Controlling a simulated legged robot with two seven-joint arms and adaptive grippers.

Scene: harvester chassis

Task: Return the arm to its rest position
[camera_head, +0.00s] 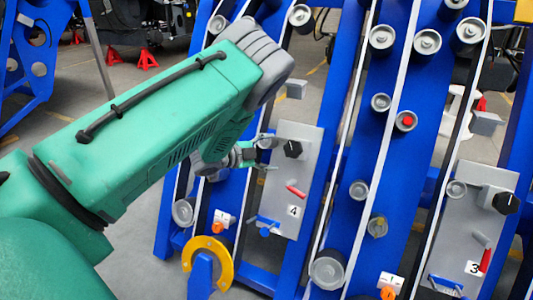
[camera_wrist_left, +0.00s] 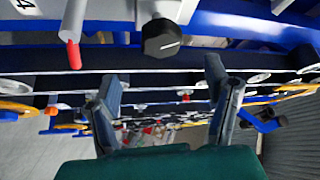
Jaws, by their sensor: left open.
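My left arm comes in from the left as a large green link with a grey wrist. My left gripper (camera_head: 268,153) is small in the head view, beside the grey panel marked 4 (camera_head: 294,222) and just left of its black knob (camera_head: 292,149). In the left wrist view my left gripper (camera_wrist_left: 162,80) has its two dark fingers spread wide, with nothing held between them. The black knob (camera_wrist_left: 161,40) lies beyond the fingertips, apart from them in that view. A red-tipped lever (camera_wrist_left: 74,52) is to its left. My right gripper is not in view.
A blue chassis frame (camera_head: 337,190) with grey rollers and belts fills the right side. A second panel marked 3 (camera_head: 477,220) is at the far right. A yellow curved part (camera_head: 220,250) sits low, below my arm. Grey floor shows at the lower left.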

